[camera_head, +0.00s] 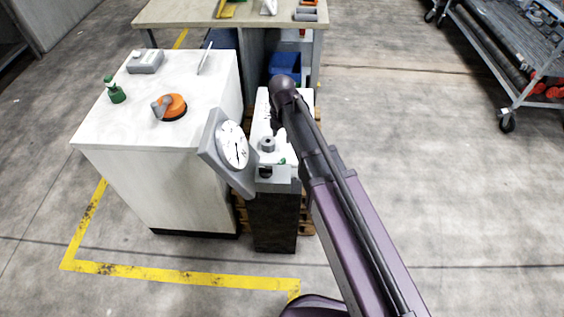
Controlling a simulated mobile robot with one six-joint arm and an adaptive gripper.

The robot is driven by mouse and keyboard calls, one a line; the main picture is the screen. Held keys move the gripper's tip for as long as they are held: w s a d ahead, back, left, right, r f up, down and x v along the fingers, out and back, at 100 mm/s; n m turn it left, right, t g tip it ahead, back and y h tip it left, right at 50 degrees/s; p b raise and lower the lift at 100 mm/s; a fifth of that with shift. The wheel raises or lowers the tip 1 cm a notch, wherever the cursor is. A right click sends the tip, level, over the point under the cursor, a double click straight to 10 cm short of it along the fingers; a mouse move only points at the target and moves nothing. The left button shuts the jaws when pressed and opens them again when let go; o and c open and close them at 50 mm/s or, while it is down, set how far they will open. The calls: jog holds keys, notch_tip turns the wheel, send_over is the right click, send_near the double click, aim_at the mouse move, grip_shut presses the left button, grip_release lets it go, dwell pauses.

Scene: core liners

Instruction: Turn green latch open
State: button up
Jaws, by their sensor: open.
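A small green latch-like part (282,161) shows on the top of a narrow white and dark box (274,222), beside a grey round knob (267,145). It is too small to tell its angle. My gripper (279,134) is a small dark shape above and behind the knob, apart from the green part. Its fingers are mostly hidden by the arm; no held object shows.
A white dial gauge (233,146) on a grey plate leans between cabinet (150,185) and box. An orange knob (172,106) and a grey block (145,62) sit on the cabinet. A workbench (180,12) stands behind, a cart (520,60) at right. Floor at right is clear.

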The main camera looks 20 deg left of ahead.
aim_at(282, 160)
jog(key=shift+f, duration=0.25)
notch_tip(282, 160, down, 13)
jog(key=b, duration=1.3)
jog(key=shift+f+b, duration=0.15)
jog(key=shift+b, duration=0.25)
jog(key=shift+c, duration=0.2)
grip_shut()
